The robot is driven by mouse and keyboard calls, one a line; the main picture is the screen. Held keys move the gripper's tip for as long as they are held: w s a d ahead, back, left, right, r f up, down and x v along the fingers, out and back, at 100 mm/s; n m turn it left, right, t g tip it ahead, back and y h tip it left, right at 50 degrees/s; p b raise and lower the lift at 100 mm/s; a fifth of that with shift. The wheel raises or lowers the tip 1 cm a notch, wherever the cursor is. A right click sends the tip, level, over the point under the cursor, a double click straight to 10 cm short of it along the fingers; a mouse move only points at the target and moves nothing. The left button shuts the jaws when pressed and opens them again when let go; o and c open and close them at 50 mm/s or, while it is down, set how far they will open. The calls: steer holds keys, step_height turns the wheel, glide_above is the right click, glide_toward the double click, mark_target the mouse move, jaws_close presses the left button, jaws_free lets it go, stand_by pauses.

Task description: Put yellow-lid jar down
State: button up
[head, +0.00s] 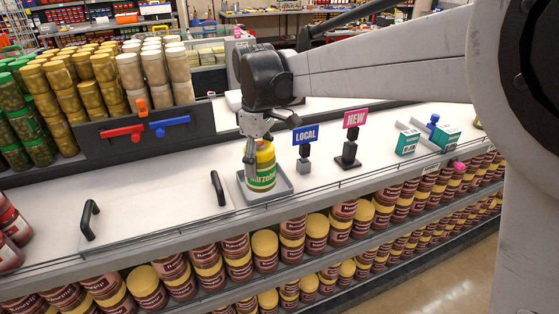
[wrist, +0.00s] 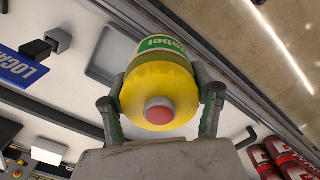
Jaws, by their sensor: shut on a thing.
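The yellow-lid jar (head: 263,168) has a green and white label and stands upright at the grey tray (head: 284,192) on the white counter. I cannot tell whether its base touches the tray. My gripper (head: 259,150) is above and around its upper part, with the fingers on either side. In the wrist view my gripper (wrist: 160,104) is shut on the jar, and the jar (wrist: 157,85) shows its yellow lid with a red round centre. The tray's edge (wrist: 100,68) shows beside it.
A blue LOCAL sign (head: 305,135) and a pink NEW sign (head: 355,119) stand just right of the tray. Black handles (head: 218,188) rise from the counter to the left. Stacked jars (head: 80,80) fill the back left. The counter between the handles is clear.

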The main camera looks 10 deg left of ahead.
steer(key=shift+w+a+f+p, duration=0.4)
steer(key=shift+w+a+f, duration=0.05)
steer(key=shift+w+f, duration=1.35)
steer(key=shift+w+a+f+p, duration=0.35)
steer(key=shift+w+a+f, duration=0.1)
steer(key=shift+w+f, duration=1.4)
steer(key=shift+w+a+f+p, duration=0.4)
steer(key=shift+w+a+f, duration=0.05)
steer(key=shift+w+f, duration=1.35)
steer(key=shift+f, duration=0.15)
steer(key=o, duration=1.6)
step_height(320, 180, up, 12)
steer(key=shift+r+b, duration=0.2)
steer(key=shift+b, duration=0.35)
